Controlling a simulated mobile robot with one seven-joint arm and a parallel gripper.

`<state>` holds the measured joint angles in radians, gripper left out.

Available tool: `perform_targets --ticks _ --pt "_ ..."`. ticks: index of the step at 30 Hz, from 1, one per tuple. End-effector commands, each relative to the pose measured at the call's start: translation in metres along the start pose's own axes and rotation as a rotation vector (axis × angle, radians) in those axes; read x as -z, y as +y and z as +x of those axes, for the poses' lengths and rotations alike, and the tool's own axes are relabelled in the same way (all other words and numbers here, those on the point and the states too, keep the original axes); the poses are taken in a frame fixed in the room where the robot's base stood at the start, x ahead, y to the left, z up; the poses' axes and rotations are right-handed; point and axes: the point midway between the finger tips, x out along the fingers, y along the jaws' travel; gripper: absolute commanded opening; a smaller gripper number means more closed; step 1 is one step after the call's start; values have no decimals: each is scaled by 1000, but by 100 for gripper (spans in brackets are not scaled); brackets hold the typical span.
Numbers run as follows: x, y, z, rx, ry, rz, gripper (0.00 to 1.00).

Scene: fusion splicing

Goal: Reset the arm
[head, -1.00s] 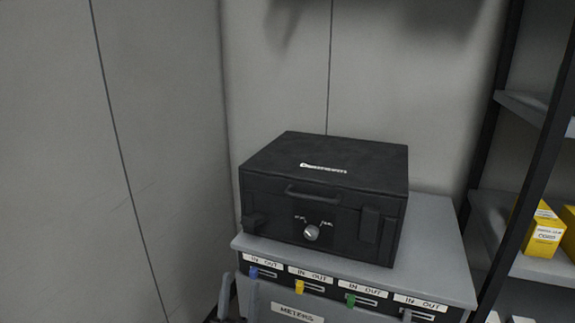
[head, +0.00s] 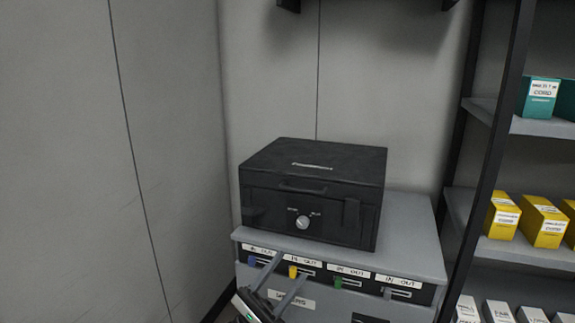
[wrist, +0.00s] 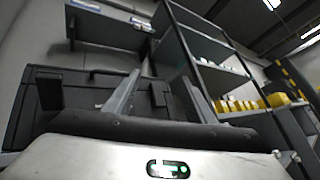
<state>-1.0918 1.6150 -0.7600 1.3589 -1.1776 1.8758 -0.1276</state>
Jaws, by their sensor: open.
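My gripper (head: 290,267) is at the bottom of the head view, in front of the cabinet's upper left part. Its two grey fingers are apart and point up and to the right, with nothing between them. In the wrist view the open gripper (wrist: 161,77) also shows empty, with the dark case (wrist: 75,90) behind it. In the head view the black case (head: 312,185) is closed, with a handle and a round dial on its front. It sits on top of the grey cabinet (head: 412,235). The fingers overlap the cabinet front in the picture; I cannot tell the gap.
The cabinet has a row of slots labelled IN OUT with blue, yellow, green and grey tabs. A shelf rack (head: 495,150) with teal, yellow and white boxes stands at the right. A wall (head: 170,120) closes the left side. A wall bracket (head: 365,4) hangs above the case.

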Motion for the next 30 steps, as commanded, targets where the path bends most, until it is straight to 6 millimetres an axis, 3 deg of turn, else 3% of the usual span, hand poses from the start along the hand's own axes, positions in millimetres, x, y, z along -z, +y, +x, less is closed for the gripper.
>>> perform_targets --ticks 1,6,10,15,19,24,30 --pt "6 -13 25 95 40 -31 50" --pt "24 -79 90 459 217 -124 50" --pt "27 -137 118 764 365 -152 50" --pt "13 -196 128 1146 544 -117 50" --pt "-8 -225 125 1419 669 -37 50" --pt "-44 -242 119 1737 807 138 50" --pt "-95 -242 116 2037 930 432 50"
